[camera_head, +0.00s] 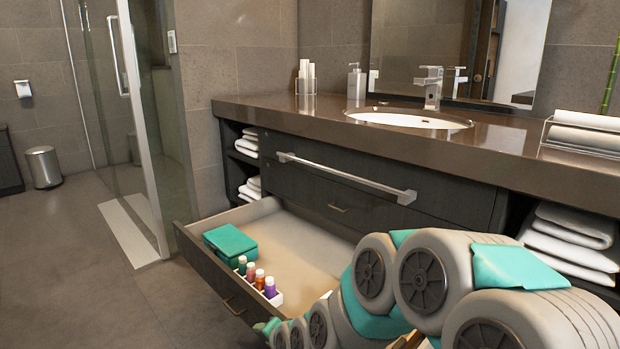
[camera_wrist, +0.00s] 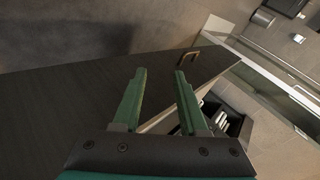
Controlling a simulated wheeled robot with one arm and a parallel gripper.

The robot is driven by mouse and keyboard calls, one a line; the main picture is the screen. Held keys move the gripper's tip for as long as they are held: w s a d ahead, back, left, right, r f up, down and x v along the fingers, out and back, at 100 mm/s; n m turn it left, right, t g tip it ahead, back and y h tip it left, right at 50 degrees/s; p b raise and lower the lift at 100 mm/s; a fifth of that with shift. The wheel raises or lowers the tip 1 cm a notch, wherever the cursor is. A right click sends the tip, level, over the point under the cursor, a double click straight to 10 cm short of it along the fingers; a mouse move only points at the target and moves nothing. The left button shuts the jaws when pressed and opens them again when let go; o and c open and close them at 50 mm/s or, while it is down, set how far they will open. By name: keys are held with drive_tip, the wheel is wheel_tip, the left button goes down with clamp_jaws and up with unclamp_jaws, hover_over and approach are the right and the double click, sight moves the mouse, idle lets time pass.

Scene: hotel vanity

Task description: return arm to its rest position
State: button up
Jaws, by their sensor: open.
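My arm, grey and teal, reaches in from the lower right of the head view and passes in front of the open drawer (camera_head: 310,243). My gripper (camera_wrist: 160,75) shows in the wrist view with its two green fingers apart and nothing between them. Beyond the fingertips are a dark wooden front and a small brass-coloured handle (camera_wrist: 190,55). I cannot tell how far the fingers are from that front.
The pulled-out drawer holds a teal box (camera_head: 230,243) and a white holder with several small coloured bottles (camera_head: 259,279). The vanity counter (camera_head: 300,110) with the sink (camera_head: 415,119) and faucet (camera_head: 430,86) is behind. A long metal bar (camera_head: 345,177) crosses the cabinet front. Open floor lies at left.

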drive_tip(key=s+d+r+n+g+h+p, duration=0.1)
drive_tip(key=s+d+r+n+g+h, duration=0.1)
drive_tip(key=s+d, duration=0.6)
drive_tip(key=s+d+r+n+g+h, duration=0.1)
drive_tip(key=s+d+r+g, duration=0.3)
drive_tip(key=s+d, duration=0.4)
drive_tip(key=s+d+r+n+g+h+p, duration=0.1)
drive_tip(key=s+d, duration=0.8)
drive_tip(key=s, duration=0.9)
wheel_tip(320, 180, up, 4)
drive_tip(key=n+g+h, duration=0.1)
drive_tip(key=n+g, duration=0.1)
drive_tip(key=g, duration=0.1)
drive_tip(key=shift+s+f+n+h+p, duration=0.15)
drive_tip(key=shift+s+n+h+p, duration=0.15)
drive_tip(key=shift+s+n, duration=0.1)
